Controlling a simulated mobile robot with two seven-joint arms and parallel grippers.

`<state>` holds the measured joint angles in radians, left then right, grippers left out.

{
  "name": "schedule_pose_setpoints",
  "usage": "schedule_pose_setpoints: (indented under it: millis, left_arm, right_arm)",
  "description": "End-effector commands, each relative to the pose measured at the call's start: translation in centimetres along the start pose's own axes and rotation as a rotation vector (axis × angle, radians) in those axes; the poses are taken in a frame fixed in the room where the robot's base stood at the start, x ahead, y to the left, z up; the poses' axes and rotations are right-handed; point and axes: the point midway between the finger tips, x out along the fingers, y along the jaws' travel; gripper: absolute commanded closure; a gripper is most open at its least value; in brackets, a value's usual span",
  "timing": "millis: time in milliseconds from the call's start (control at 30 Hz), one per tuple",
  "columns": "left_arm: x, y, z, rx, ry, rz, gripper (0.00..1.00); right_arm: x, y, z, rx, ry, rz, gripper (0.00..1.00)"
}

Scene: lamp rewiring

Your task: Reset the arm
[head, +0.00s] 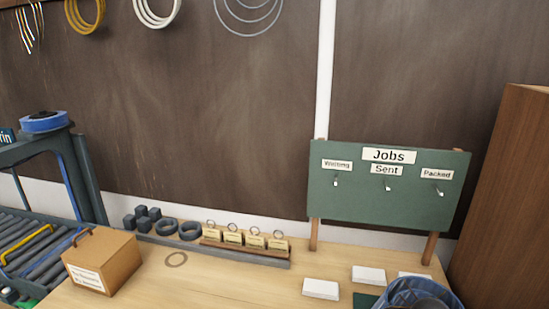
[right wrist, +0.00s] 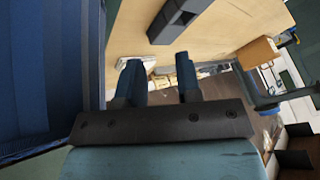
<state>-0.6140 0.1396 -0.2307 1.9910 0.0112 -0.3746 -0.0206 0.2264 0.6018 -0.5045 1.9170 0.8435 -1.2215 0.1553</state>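My right gripper (right wrist: 160,80) shows in the right wrist view as two dark blue fingers standing apart on a dark bar. Nothing is seen held between them. Past the fingertips lie a pale wooden surface and, farther off, small blurred items. A large ribbed blue surface (right wrist: 45,75) fills the left of that view, close beside the gripper. Neither gripper shows in the head view, and my left gripper is in no view.
In the head view, a green Jobs board (head: 388,215) stands on the wooden bench. The middle front of the bench is clear.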

Motion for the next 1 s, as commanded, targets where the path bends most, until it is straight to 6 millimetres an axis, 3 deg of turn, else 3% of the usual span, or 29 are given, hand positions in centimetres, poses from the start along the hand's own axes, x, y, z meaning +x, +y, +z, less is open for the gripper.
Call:
schedule_pose_setpoints:
  millis: [100, 300, 600, 800, 1000]
  left_arm:
    - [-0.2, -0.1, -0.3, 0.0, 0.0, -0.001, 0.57]
    - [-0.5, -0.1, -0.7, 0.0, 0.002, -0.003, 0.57]
    - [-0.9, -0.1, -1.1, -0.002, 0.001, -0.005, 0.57]
    - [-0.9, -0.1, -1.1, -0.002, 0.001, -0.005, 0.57]
    - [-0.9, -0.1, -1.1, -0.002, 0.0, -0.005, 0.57]
  right_arm:
    - [3.1, -2.1, 3.2, 0.022, 0.109, 0.007, 0.68]
    - [6.0, -4.8, 9.1, 0.05, 0.3, 0.092, 0.68]
    - [5.7, -7.7, 18.5, 0.036, 0.461, 0.288, 0.68]
    - [4.9, -8.5, 21.3, 0.01, 0.487, 0.355, 0.68]
    - [4.8, -8.5, 21.4, 0.003, 0.492, 0.362, 0.68]
